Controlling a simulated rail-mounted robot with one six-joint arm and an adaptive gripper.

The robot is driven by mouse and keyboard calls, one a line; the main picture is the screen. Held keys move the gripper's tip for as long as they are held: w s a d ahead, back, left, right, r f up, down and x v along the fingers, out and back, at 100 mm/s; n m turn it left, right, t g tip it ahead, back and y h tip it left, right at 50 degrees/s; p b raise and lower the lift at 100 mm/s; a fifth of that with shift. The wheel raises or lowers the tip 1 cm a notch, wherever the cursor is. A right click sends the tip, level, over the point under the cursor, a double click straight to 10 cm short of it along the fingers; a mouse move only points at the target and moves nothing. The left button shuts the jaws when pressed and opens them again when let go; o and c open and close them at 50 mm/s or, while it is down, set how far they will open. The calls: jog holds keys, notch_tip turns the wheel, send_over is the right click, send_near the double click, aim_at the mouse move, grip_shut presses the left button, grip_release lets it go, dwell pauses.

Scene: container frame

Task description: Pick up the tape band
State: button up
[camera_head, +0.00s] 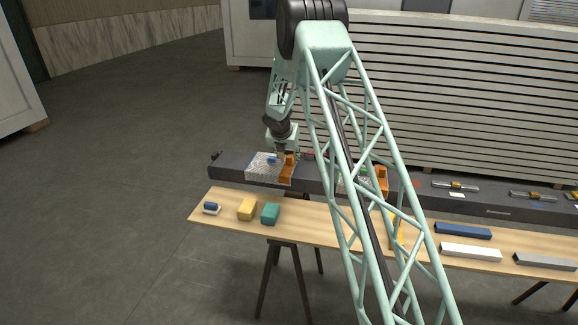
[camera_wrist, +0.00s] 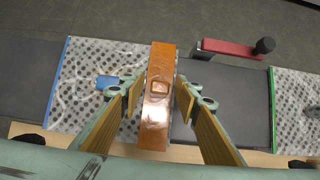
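No object is clearly marked as the tape band. A blue strip (camera_wrist: 60,70) runs along the left edge of a patterned sheet (camera_wrist: 85,60) in the wrist view, and a green strip (camera_wrist: 271,105) edges another sheet. A small blue piece (camera_wrist: 108,80) lies on the first sheet, partly hidden by my left finger; it also shows in the head view (camera_head: 272,159). My gripper (camera_wrist: 160,92) is open, with its fingers on either side of an orange block (camera_wrist: 157,120). I see narrow gaps beside the block; contact cannot be told.
The patterned sheet lies on a long dark beam (camera_head: 230,167). A red tool (camera_wrist: 228,48) with a black knob lies behind it. A wooden bench (camera_head: 315,232) in front holds yellow (camera_head: 247,209), teal (camera_head: 270,214), blue (camera_head: 463,230) and white (camera_head: 470,252) blocks.

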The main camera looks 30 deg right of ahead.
jog(key=c, duration=0.6)
jog(key=shift+c, duration=0.2)
jog(key=shift+r, duration=0.1)
jog(key=shift+r+p, duration=1.4)
jog(key=shift+r, duration=3.5)
